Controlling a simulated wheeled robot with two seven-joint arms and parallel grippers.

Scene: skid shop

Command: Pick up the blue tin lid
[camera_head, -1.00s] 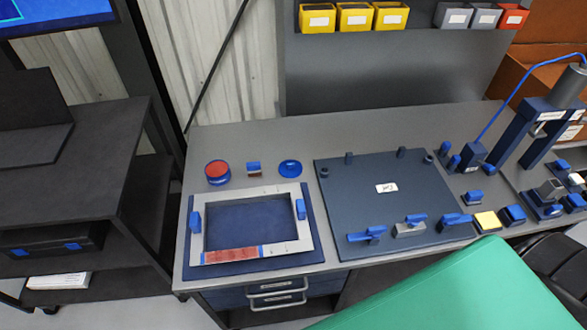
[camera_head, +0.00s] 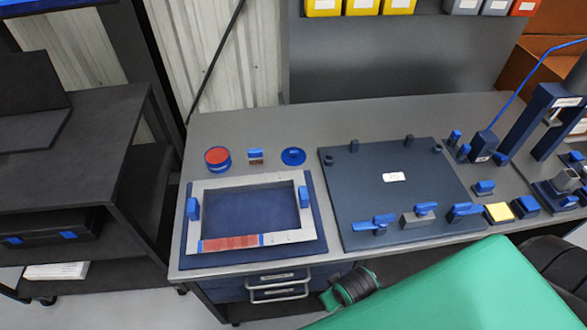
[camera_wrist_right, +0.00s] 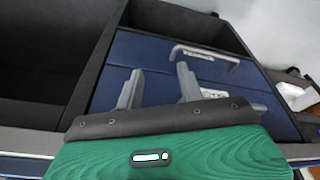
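The blue tin lid (camera_head: 293,156) is a flat blue disc with a small raised part on top. It lies on the grey bench behind the grey frame, clear of both grippers. To its left stands a blue tin (camera_head: 217,159) with a red top. My right gripper (camera_wrist_right: 158,72) shows in the right wrist view, with its two grey fingers spread apart and nothing between them. It is in front of the blue drawers (camera_wrist_right: 150,60), below the bench top and away from the lid. My left gripper is not in view.
A small blue and brown block (camera_head: 255,156) sits between tin and lid. The grey frame (camera_head: 242,181) on a blue board and a dark plate (camera_head: 360,180) with clamps fill the bench's front. Bench behind the lid is clear. A drawer handle (camera_wrist_right: 205,52) juts out.

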